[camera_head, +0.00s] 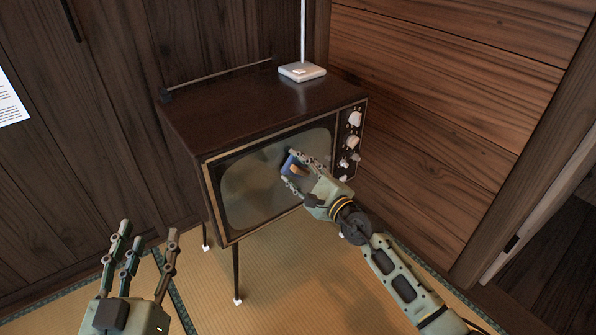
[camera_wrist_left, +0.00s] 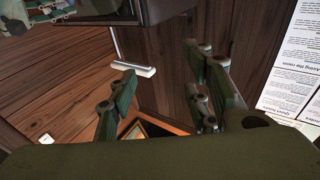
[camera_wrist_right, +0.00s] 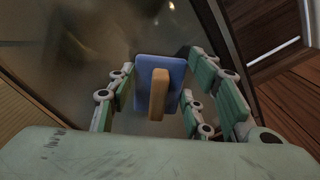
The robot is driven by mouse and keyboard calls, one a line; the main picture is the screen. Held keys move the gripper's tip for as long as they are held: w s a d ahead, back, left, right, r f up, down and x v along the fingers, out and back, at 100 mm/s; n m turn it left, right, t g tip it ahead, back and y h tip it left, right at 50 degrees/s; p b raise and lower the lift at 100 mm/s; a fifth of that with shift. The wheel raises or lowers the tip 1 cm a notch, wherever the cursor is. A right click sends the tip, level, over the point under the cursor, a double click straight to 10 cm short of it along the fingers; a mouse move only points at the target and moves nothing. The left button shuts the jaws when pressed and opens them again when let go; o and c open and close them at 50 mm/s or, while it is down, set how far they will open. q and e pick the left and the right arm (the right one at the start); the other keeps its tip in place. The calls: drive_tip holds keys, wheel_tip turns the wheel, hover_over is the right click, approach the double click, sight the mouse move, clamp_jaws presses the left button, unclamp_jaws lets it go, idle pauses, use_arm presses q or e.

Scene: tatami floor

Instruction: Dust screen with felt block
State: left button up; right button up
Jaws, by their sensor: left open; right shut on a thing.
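The screen (camera_head: 258,185) is the greyish, dull glass front of an old brown television (camera_head: 250,118) on thin legs. My right gripper (camera_head: 296,174) is at the right half of the screen, shut on the felt block (camera_head: 288,164). In the right wrist view the felt block (camera_wrist_right: 160,72) is a blue pad with a tan wooden handle between the fingers. The pad faces the screen; whether it touches the glass I cannot tell. In the right wrist view the screen (camera_wrist_right: 110,40) looks smudged. My left gripper (camera_head: 139,250) is open and empty, low at the left, apart from the television.
Knobs (camera_head: 353,140) line the television's right side. A white-based stand (camera_head: 302,72) and a thin dark rod (camera_head: 215,77) are on its top. Wooden walls (camera_head: 460,80) stand behind and right. Tatami floor (camera_head: 290,275) is open in front.

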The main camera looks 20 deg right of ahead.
sight(305, 168)
use_arm(q)
drive_tip(key=shift+s+d+r+t, duration=0.1)
drive_tip(key=shift+r+t, duration=0.3)
drive_tip(key=shift+r, duration=0.35)
use_arm(e)
drive_tip(key=shift+x, duration=0.95)
use_arm(q)
drive_tip(key=shift+r, duration=0.15)
use_arm(e)
drive_tip(key=shift+w+d+b, duration=0.1)
drive_tip(key=shift+d+b, duration=0.2)
drive_tip(key=shift+b, duration=0.1)
drive_tip(key=shift+w+d+b, duration=0.25)
drive_tip(key=shift+d+b, duration=0.3)
drive_tip(key=shift+d, duration=0.3)
drive_tip(key=shift+w+d+b, duration=0.15)
drive_tip(key=shift+d+b, duration=0.15)
drive_tip(key=shift+d, duration=0.15)
drive_tip(key=shift+w+d, duration=0.15)
drive_tip(key=shift+d, duration=0.2)
use_arm(q)
drive_tip(key=s+r+t+h, duration=0.2)
drive_tip(key=s+r+t, duration=0.4)
drive_tip(key=r, duration=0.4)
drive_tip(key=shift+s+r+t+h, duration=0.15)
drive_tip(key=shift+r+t+h, duration=0.05)
drive_tip(key=shift+t+h, duration=0.2)
use_arm(e)
drive_tip(key=shift+w, duration=0.1)
drive_tip(key=shift+r, duration=0.1)
